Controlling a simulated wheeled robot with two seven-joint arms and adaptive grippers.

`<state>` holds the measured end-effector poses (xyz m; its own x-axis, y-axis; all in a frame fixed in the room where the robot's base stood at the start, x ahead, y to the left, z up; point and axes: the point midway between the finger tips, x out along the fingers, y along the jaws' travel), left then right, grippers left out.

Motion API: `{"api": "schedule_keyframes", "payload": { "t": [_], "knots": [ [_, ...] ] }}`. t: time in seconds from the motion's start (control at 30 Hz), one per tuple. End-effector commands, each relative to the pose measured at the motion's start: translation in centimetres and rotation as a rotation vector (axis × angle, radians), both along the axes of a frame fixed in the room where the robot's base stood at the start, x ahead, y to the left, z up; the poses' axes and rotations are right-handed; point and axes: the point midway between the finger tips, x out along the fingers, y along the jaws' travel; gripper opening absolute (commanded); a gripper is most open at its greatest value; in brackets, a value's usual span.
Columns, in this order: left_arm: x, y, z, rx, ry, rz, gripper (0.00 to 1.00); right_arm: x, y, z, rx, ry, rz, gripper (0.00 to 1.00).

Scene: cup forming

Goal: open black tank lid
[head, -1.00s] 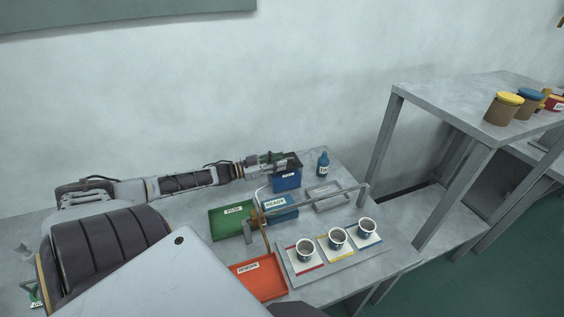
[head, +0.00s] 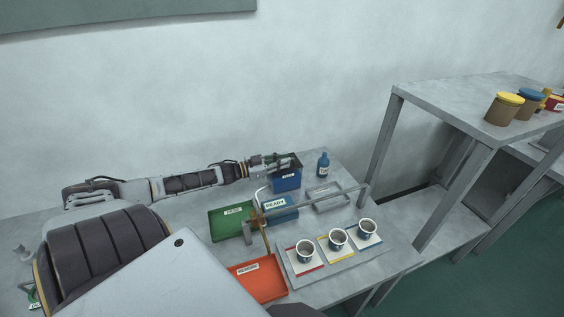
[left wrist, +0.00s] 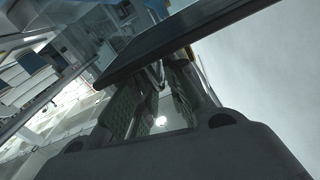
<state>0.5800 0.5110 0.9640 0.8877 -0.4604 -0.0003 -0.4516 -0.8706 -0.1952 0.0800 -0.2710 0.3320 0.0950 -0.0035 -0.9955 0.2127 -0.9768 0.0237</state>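The blue tank (head: 287,181) with a white label stands at the back of the table, against the wall side. Its black lid (head: 292,158) is at the top, partly hidden by my gripper. In the left wrist view the lid (left wrist: 180,38) is a dark flat plate crossing in front of my fingertips. My left gripper (head: 277,161) is at the lid's left side. In the left wrist view its two fingers (left wrist: 155,90) stand apart with a gap between them; the lid hides their tips, and contact is unclear. My right gripper is out of view.
A blue bottle (head: 323,165) stands right of the tank. Green (head: 228,230), blue (head: 283,213) and orange (head: 262,287) trays, a metal frame (head: 324,203) and several cups (head: 337,236) occupy the table. A shelf (head: 460,105) stands to the right.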

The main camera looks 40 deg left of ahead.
Motion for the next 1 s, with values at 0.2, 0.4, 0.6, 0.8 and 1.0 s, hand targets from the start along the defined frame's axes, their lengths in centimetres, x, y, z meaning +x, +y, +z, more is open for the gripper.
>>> {"api": "schedule_keyframes", "payload": {
  "t": [0.2, 0.4, 0.6, 0.8, 1.0],
  "knots": [
    [0.0, 0.0, 0.0, 0.0, 0.0, 0.0, 0.0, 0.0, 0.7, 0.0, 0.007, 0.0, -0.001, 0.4],
    [0.0, 0.0, 0.0, 0.0, 0.0, -0.001, 0.0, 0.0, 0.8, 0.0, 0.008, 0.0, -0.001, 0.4],
    [0.0, 0.0, 0.1, -0.009, 0.004, -0.001, 0.0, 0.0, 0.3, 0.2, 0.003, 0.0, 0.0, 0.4],
    [0.1, 0.2, 0.6, -0.047, 0.023, -0.001, 0.0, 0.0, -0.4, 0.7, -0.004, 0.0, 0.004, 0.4],
    [0.3, 0.6, 1.4, -0.123, 0.064, 0.0, 0.0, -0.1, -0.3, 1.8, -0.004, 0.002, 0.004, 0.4]
  ]
}}
